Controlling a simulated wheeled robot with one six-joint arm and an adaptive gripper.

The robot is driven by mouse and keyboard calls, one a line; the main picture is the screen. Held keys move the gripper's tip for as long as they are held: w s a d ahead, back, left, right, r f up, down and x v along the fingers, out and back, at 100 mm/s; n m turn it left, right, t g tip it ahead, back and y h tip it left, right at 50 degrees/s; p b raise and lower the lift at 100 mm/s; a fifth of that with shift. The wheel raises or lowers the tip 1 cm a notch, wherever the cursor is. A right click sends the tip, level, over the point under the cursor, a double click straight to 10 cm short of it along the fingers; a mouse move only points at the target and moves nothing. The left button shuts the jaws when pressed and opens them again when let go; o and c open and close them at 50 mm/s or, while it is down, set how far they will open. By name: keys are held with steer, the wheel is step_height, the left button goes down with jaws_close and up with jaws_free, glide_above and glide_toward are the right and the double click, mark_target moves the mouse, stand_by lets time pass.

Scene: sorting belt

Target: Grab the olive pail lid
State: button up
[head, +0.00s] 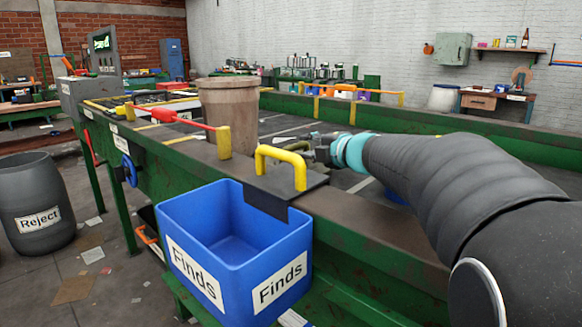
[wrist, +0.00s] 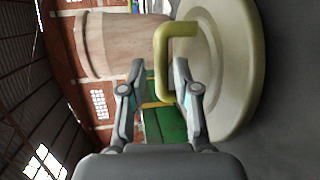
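The olive pail lid (wrist: 236,65) is a large, pale, round disc at the right of the wrist view, just beyond my right-hand finger. I cannot make it out in the head view, where my arm covers part of the belt. My gripper (wrist: 158,76) is open, its two grey fingers apart, with nothing held between them. In the head view my gripper (head: 312,148) is low over the belt, beside the yellow handle.
A grey Reject barrel (head: 35,195) is at left.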

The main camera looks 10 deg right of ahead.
mark_target(300, 147)
steer(key=x, duration=0.5)
steer(key=shift+s+a+f, duration=0.1)
steer(key=shift+a+f, duration=0.05)
jaws_close()
